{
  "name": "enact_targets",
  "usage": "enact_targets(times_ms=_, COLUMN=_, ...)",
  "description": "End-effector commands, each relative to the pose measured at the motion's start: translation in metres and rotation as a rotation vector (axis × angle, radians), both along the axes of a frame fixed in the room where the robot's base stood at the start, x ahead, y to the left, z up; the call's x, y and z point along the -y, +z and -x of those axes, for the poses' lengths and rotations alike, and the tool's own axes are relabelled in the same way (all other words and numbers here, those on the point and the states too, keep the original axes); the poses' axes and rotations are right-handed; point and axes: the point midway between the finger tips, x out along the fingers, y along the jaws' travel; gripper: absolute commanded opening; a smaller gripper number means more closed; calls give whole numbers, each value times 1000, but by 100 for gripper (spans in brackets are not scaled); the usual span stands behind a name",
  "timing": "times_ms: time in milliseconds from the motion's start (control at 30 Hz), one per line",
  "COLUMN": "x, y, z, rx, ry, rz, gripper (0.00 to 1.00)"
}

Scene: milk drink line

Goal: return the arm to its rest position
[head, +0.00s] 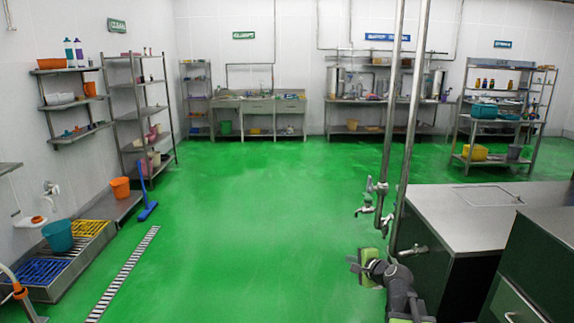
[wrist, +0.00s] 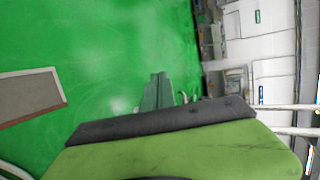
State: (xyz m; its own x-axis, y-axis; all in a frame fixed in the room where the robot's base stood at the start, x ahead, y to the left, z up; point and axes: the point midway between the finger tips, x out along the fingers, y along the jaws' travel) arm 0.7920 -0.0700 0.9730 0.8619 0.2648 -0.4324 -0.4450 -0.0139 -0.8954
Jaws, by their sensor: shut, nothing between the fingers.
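My gripper (head: 357,263) is at the lower right of the head view, at the end of my dark grey arm with its green parts. It is held over the green floor, to the left of the steel-topped counter. In the wrist view the gripper (wrist: 157,92) shows as narrow grey-green fingers close together, beyond a dark bar and a broad green surface of my own. It is shut and holds nothing that I can see. The tips are small and partly hidden in the head view.
Vertical steel pipes (head: 408,130) with a tap (head: 364,207) appear close to my arm in the head view. The steel counter (head: 470,213) lies to the right. A drain grate (head: 125,272) crosses the floor at left. The middle floor (head: 250,220) is clear.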

Motion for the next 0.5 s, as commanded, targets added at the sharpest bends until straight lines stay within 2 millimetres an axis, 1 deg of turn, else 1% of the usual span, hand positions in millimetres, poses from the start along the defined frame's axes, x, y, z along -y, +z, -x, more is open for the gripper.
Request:
enact_targets(times_ms=33, x=-44, y=-5, z=11, rx=-43, ry=116, rz=90, gripper=0)
enact_targets(times_ms=67, x=-65, y=-12, z=20, rx=-73, ry=186, rz=151, gripper=0)
enact_targets(times_ms=100, x=-92, y=-23, z=33, rx=-113, ry=286, rz=240, gripper=0)
enact_targets(times_ms=167, x=-125, y=-41, z=60, rx=-183, ry=445, rz=390, gripper=0)
enact_targets(times_ms=200, x=-139, y=-55, z=82, rx=-236, ry=561, rz=501, gripper=0)
enact_targets(times_ms=233, x=-144, y=-66, z=100, rx=-284, ry=648, rz=588, gripper=0)
enact_targets(times_ms=267, x=-141, y=-77, z=118, rx=-336, ry=732, rz=674, gripper=0)
enact_targets(times_ms=300, x=-129, y=-90, z=139, rx=-406, ry=822, rz=768, gripper=0)
enact_targets(times_ms=333, x=-117, y=-98, z=152, rx=-455, ry=875, rz=823, gripper=0)
enact_targets(times_ms=400, x=-94, y=-107, z=179, rx=-554, ry=993, rz=919, gripper=0)
enact_targets(times_ms=500, x=-73, y=-111, z=209, rx=-657, ry=1140, rz=997, gripper=0)
